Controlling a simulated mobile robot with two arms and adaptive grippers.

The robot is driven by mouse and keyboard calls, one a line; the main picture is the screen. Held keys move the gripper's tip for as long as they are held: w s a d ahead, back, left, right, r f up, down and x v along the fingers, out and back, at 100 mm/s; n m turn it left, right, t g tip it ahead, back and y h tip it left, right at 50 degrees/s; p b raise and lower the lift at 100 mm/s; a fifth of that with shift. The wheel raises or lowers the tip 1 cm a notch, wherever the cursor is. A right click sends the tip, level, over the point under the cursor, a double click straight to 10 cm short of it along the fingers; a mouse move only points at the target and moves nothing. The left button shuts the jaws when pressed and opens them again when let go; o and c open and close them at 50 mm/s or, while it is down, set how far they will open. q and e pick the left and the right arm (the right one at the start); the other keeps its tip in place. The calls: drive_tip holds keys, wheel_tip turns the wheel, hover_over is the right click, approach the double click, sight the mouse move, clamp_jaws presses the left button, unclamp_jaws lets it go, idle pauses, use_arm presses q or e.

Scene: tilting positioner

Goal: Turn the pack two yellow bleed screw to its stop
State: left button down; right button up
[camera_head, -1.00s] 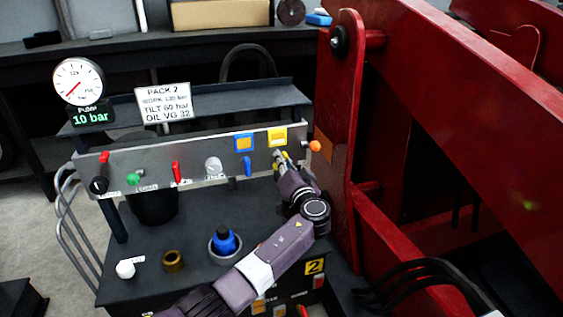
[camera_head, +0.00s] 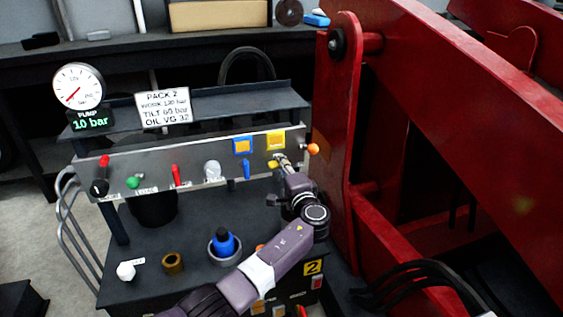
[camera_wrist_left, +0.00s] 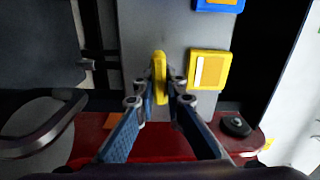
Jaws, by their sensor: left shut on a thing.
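The yellow bleed screw (camera_head: 273,164) is at the right part of the panel on the pack, below a yellow square tag. My left gripper (camera_head: 284,160) reaches up to it from below right. In the left wrist view the long yellow handle of the screw (camera_wrist_left: 160,78) sits between the two fingertips of the left gripper (camera_wrist_left: 160,88), which are shut on it. Part of the screw is hidden by the fingers in the head view. My right gripper is not in view.
A gauge (camera_head: 78,86) with a 10 bar readout stands at left. A red steel frame (camera_head: 340,120) rises close at right.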

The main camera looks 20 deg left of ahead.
use_arm(q)
drive_tip(key=shift+m, duration=0.4)
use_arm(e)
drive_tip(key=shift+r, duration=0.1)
use_arm(q)
drive_tip(key=shift+f, duration=0.1)
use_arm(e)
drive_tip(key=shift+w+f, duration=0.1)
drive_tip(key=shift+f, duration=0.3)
use_arm(q)
drive_tip(key=c, duration=2)
unclamp_jaws()
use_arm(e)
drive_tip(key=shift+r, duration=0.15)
use_arm(q)
drive_tip(key=shift+d, duration=0.1)
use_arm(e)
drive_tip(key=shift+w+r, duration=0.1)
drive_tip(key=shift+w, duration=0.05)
use_arm(q)
drive_tip(key=v, duration=1.2)
